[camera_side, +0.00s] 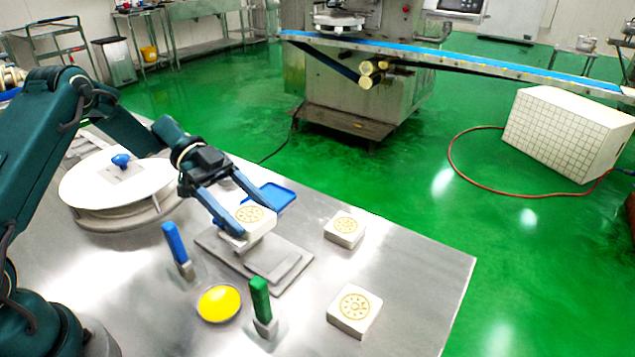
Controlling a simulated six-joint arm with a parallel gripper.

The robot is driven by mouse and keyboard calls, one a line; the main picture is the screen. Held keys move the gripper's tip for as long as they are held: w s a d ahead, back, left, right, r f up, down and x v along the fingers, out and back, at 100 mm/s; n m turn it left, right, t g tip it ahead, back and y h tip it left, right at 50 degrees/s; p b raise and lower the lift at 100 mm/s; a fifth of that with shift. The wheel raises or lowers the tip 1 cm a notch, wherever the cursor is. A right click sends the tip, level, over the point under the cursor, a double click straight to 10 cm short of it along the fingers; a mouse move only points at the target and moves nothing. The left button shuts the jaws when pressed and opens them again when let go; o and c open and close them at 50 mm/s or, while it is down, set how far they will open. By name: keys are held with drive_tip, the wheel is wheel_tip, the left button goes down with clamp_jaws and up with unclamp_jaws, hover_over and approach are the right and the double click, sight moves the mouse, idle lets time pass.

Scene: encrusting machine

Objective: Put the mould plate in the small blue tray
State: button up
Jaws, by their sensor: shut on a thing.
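Three white square blocks with a gold round pattern on top show, and I take these to be mould plates. My gripper (249,221) is shut on one mould plate (252,213), with its blue fingers on either side. This plate is at the far end of a flat grey board; I cannot tell whether it touches the board. The small blue tray (283,196) lies just behind the held plate and is partly hidden by the gripper and plate. The second plate (345,225) is to the right, and the third (355,306) is nearer the front.
The grey board (288,268) lies mid-table. A blue-handled tool (175,243), a green-handled tool (260,300) and a yellow round dish (219,303) stand near it. A round white-lidded vessel (95,190) is at left. The table's right part (425,275) is clear up to its edge.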

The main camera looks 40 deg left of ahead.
sight(269, 228)
drive_tip(key=d+f, duration=0.1)
drive_tip(key=d, duration=0.1)
drive_tip(key=shift+w+d+f, duration=0.3)
drive_tip(key=shift+w+f, duration=0.05)
drive_tip(key=shift+w, duration=0.05)
wheel_tip(269, 228, down, 4)
drive_tip(key=shift+r, duration=0.25)
drive_tip(key=shift+f, duration=0.1)
drive_tip(key=shift+c, duration=0.6)
drive_tip(key=o, duration=1.5)
